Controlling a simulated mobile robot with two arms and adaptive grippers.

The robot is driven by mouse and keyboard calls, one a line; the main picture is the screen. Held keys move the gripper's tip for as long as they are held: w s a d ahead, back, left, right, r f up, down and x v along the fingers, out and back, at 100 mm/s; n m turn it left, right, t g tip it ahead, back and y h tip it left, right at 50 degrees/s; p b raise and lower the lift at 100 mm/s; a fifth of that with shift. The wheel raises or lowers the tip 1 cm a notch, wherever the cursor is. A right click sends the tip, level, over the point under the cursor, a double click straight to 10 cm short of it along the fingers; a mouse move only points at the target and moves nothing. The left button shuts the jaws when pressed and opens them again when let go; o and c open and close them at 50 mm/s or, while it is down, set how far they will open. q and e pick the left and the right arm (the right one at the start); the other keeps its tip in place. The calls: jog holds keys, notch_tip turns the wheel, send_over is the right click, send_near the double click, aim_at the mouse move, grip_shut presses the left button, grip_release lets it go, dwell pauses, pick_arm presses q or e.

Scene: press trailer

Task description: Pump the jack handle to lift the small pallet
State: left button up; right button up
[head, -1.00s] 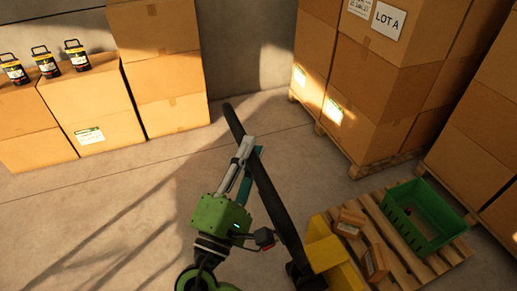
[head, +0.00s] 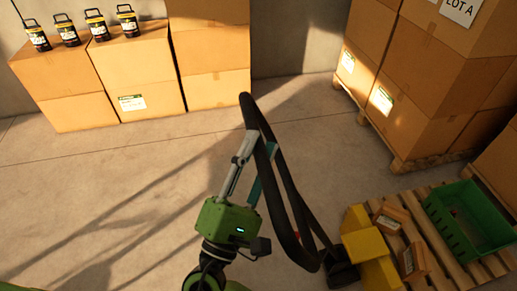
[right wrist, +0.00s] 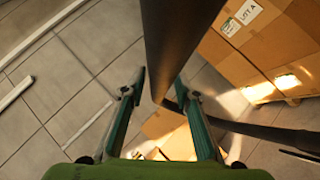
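The black jack handle (head: 290,205) is a long loop that leans up and left from the yellow pallet jack (head: 368,252). My right gripper (head: 262,148) is at the upper part of the handle, one finger on each side. In the right wrist view the dark handle bar (right wrist: 168,45) fills the gap between the fingertips (right wrist: 162,82), which appear to touch it. The small wooden pallet (head: 413,226) lies at the lower right, carrying a green crate (head: 455,240) and small brown boxes (head: 412,260). I cannot tell how high the pallet is. My left gripper is out of view.
Stacked cartons (head: 140,85) stand along the back wall, with several black-and-yellow canisters (head: 97,27) on top. A tall carton stack on a pallet (head: 425,85) stands at the upper right, behind the small pallet. The floor (head: 110,185) to the left is clear.

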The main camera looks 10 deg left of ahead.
jog(key=v, duration=1.2)
dwell(0.5)
